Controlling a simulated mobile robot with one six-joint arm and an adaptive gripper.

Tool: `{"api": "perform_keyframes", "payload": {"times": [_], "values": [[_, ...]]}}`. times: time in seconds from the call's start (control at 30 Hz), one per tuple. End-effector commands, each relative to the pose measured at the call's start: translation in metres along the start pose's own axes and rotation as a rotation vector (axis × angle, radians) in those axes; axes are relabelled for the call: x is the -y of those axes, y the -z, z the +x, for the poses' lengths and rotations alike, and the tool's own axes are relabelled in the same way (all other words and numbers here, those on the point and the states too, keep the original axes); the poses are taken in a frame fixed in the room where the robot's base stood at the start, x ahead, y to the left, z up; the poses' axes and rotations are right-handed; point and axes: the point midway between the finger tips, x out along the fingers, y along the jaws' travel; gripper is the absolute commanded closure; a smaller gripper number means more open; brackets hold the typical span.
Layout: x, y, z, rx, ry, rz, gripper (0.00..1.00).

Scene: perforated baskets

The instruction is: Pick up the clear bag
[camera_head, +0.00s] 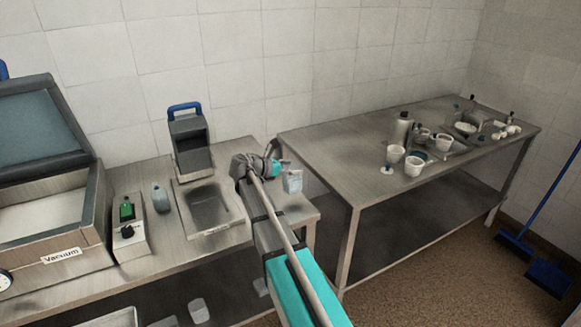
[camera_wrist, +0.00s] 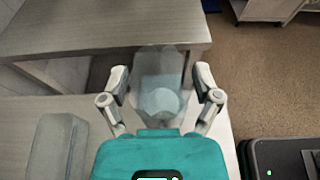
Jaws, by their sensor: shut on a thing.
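The clear bag (camera_head: 293,181) is a pale, see-through pouch near the right end of the left steel table. In the wrist view the clear bag (camera_wrist: 158,100) sits between the two fingers of my gripper (camera_wrist: 161,78), with its rounded part toward the palm. My gripper (camera_head: 279,168) is shut on the bag, the fingers on either side of it. I cannot tell whether the bag touches the tabletop or hangs just above it.
The left table (camera_head: 160,250) bears a vacuum machine (camera_head: 55,205) with its lid open, a small control box (camera_head: 131,240), a grey bottle-like item (camera_head: 160,198) and a sunken tray (camera_head: 208,207). A second table (camera_head: 345,160) holds cups and bowls, with its near part clear.

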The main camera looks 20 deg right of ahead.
Motion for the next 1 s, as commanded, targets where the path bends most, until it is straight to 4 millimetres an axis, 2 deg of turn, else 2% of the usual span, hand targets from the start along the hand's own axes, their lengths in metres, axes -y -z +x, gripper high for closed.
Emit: {"api": "perform_keyframes", "payload": {"times": [0.03,0.4,0.5,0.7,1.0], "values": [[0.008,-0.012,-0.003,0.001,0.000,0.000,0.80],[0.043,-0.053,-0.013,0.001,0.000,0.000,0.80],[0.068,-0.061,-0.014,0.001,0.000,0.000,0.80],[0.102,-0.075,-0.015,0.001,0.001,0.000,0.80],[0.126,-0.085,-0.015,0.001,0.000,0.000,0.80]]}}
